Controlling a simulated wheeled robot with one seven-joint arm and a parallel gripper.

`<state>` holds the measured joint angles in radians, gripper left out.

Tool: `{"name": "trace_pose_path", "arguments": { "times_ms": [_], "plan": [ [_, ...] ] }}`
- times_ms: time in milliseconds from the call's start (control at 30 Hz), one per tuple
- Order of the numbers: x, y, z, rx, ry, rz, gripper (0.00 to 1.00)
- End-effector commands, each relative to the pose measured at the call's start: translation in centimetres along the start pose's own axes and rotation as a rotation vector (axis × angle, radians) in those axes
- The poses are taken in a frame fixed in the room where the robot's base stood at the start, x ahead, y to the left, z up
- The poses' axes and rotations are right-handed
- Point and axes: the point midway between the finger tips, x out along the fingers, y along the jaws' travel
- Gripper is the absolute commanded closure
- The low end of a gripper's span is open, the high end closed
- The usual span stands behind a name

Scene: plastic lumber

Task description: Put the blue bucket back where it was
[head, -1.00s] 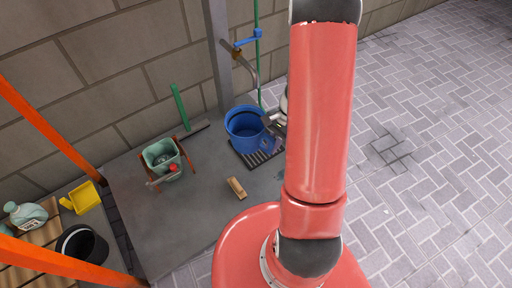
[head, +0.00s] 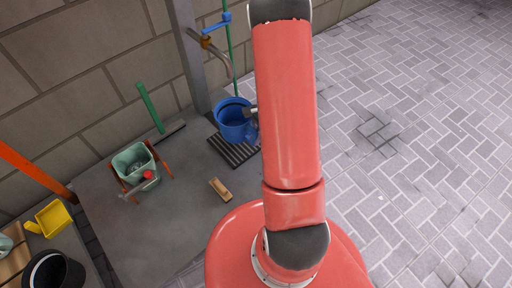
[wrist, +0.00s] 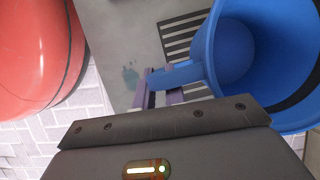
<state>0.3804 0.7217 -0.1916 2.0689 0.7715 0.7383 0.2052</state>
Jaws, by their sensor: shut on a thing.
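The blue bucket (head: 231,122) is at the back part of the dark slatted grate (head: 244,155), below the tap. Its mouth faces up, and I cannot tell whether its base touches the grate. In the wrist view the bucket (wrist: 222,62) fills the upper right, with its open mouth toward the camera. My gripper (wrist: 163,88) is shut on a blue part sticking out from the bucket's side. In the head view my gripper (head: 252,113) is at the bucket's right side, partly hidden by my arm.
A tap (head: 217,52) and green pipe stand behind the bucket. A green wringer bucket (head: 133,162) and a wooden brush (head: 220,189) are on the grey slab (head: 165,225). A yellow dustpan (head: 53,218) and black bucket (head: 55,272) are at left. Paving at right is clear.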

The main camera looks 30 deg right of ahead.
Motion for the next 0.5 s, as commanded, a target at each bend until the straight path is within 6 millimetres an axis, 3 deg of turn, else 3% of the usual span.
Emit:
{"name": "trace_pose_path", "arguments": {
  "times_ms": [267, 500],
  "plan": [
    [2.2, 0.2, -1.0, 0.0, 0.0, 0.0, 1.0],
    [5.2, 0.4, -2.3, 0.0, -0.001, 0.0, 1.0]
  ]
}}
